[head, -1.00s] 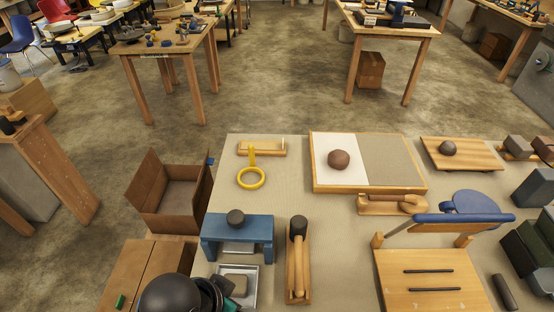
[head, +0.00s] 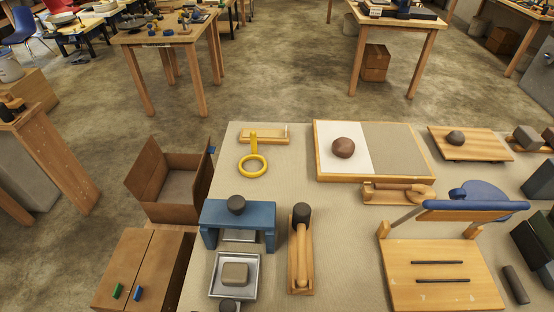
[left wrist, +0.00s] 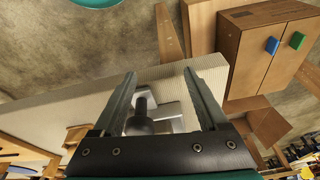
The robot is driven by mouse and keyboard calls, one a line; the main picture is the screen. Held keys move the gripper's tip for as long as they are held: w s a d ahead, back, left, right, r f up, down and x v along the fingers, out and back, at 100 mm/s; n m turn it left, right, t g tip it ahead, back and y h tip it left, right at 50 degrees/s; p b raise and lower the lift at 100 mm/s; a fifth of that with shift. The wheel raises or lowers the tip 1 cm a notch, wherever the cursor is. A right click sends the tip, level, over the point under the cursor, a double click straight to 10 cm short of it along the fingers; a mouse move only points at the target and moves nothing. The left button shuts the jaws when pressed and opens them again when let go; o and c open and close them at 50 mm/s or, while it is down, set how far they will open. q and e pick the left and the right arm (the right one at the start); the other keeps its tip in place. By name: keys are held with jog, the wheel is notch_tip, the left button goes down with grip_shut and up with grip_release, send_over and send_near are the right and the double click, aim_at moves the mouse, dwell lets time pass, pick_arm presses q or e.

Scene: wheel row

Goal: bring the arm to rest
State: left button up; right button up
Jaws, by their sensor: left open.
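My left gripper (left wrist: 160,76) shows in the left wrist view, its two grey fingers apart and nothing held between them. Beyond and below the fingers is a dark round-topped knob (left wrist: 140,122) beside light metal pieces; I see no contact with it. In the head view neither gripper shows. A metal tray (head: 252,289) with a beige block (head: 235,273) lies at the near left of the table, and a dark knob (head: 228,305) is at its near edge. My right arm is out of view.
A blue stand (head: 262,222) with a dark knob stands behind the tray. A wooden holder (head: 301,270) is to its right. A cabinet (head: 135,262) and an open carton (head: 165,205) stand left of the table (head: 340,230). The table's middle is mostly clear.

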pick_arm(q)
jog(key=s+a+f+b, duration=0.1)
jog(key=s+f+b, duration=0.1)
jog(key=s+f, duration=0.4)
jog(key=s+a+f+g+b, duration=0.1)
jog(key=s+f+b, duration=0.2)
jog(key=f, duration=0.9)
jog(key=s+a+f+b, duration=0.1)
jog(key=s+f+b, duration=0.1)
jog(key=s+f, duration=0.6)
notch_tip(320, 180, down, 2)
jog(key=shift+s+f+g+b, duration=0.1)
jog(key=shift+s+g+b, duration=0.2)
jog(key=shift+s+g, duration=0.1)
